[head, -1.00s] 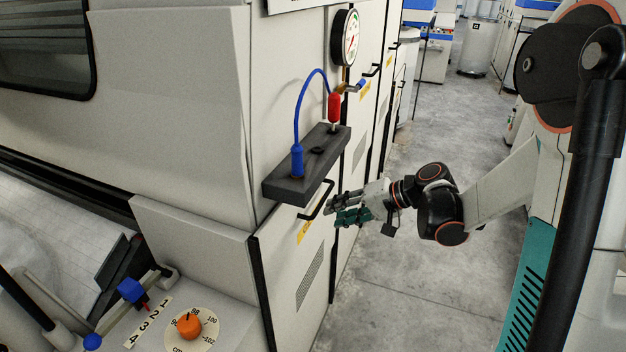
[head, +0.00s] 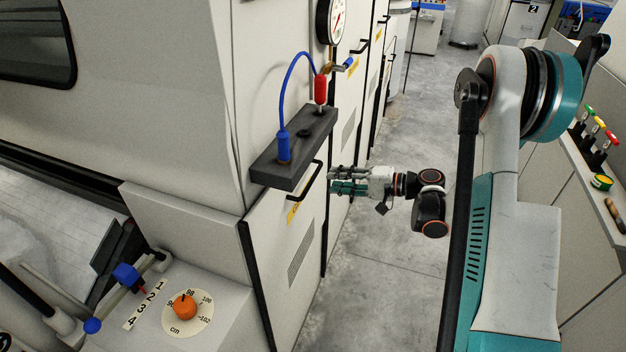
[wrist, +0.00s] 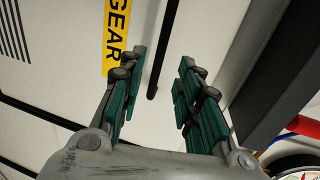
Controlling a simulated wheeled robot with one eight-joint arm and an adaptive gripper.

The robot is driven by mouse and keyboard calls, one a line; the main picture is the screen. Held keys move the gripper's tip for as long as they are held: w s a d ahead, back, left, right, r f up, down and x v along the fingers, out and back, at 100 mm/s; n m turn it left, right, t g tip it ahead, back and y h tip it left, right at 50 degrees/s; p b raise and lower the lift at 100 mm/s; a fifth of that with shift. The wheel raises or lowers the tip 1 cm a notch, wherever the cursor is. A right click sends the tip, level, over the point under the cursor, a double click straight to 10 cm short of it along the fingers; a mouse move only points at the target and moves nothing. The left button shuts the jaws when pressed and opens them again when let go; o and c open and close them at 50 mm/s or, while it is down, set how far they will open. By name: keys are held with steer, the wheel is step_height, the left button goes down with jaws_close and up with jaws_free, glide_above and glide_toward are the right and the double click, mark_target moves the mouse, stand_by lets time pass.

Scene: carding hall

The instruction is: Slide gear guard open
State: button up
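The gear guard (head: 285,250) is a pale panel low on the machine's side, with a black bar handle (head: 313,184) and a yellow label. In the wrist view the label (wrist: 117,30) reads "GEAR". My gripper (head: 335,181) is just right of the handle, its fingers pointing left towards it. In the wrist view my gripper (wrist: 158,75) is open, with teal pads either side of the black handle bar (wrist: 164,50). The bar shows in the gap, not gripped. I cannot tell how deep it lies between the fingers.
A dark shelf (head: 265,172) with a blue cable and a red plug juts out above the handle. A pressure gauge (head: 333,22) is higher up. An orange dial (head: 185,305) is at the lower left. The floor (head: 375,270) right of the panels is clear.

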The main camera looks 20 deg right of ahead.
mark_target(313, 177)
steer(key=x, duration=0.8)
steer(key=shift+w+a+b, duration=0.1)
steer(key=shift+b, duration=0.2)
jaws_close()
